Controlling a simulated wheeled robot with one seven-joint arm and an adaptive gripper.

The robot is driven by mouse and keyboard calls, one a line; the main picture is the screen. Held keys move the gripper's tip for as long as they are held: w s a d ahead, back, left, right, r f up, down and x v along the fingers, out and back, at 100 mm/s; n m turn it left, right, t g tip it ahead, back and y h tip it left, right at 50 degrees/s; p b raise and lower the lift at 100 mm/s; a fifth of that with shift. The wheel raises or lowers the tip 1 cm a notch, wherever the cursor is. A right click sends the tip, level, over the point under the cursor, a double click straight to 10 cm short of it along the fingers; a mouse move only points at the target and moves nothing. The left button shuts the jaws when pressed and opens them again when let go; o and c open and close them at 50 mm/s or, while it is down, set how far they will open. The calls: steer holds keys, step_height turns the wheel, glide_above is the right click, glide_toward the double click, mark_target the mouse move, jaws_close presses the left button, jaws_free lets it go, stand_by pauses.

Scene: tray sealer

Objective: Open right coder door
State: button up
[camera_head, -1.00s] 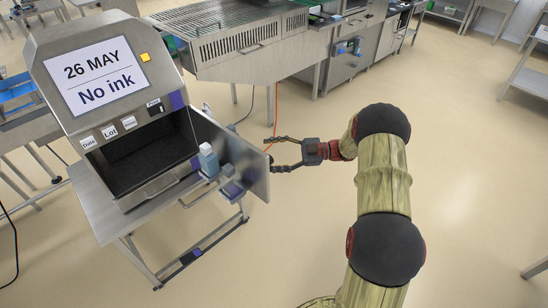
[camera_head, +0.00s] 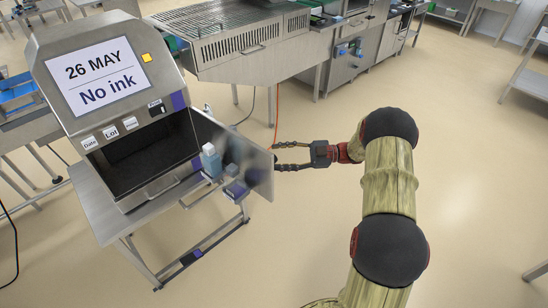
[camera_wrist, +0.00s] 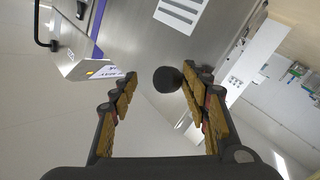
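The coder (camera_head: 115,85) stands at the left in the head view, its screen reading "26 MAY" and "No ink". Its right door (camera_head: 225,140) stands swung out, showing the dark inside. A light blue bottle (camera_head: 211,163) and small blue-purple items (camera_head: 235,190) show at the door's inner side. My gripper (camera_head: 276,156) is at the door's free edge, fingers spread apart. In the wrist view, a black round knob (camera_wrist: 168,80) shows between the open fingers, nearer the right one. The fingers are not closed on it; whether one touches the knob or the door cannot be told.
The coder sits on a metal table (camera_head: 95,205). A steel conveyor machine (camera_head: 235,45) stands behind, with an orange cable (camera_head: 277,105) hanging near my gripper.

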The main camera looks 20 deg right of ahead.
steer(key=v, duration=0.9)
steer(key=shift+s+d, duration=0.2)
steer(key=shift+s, duration=0.05)
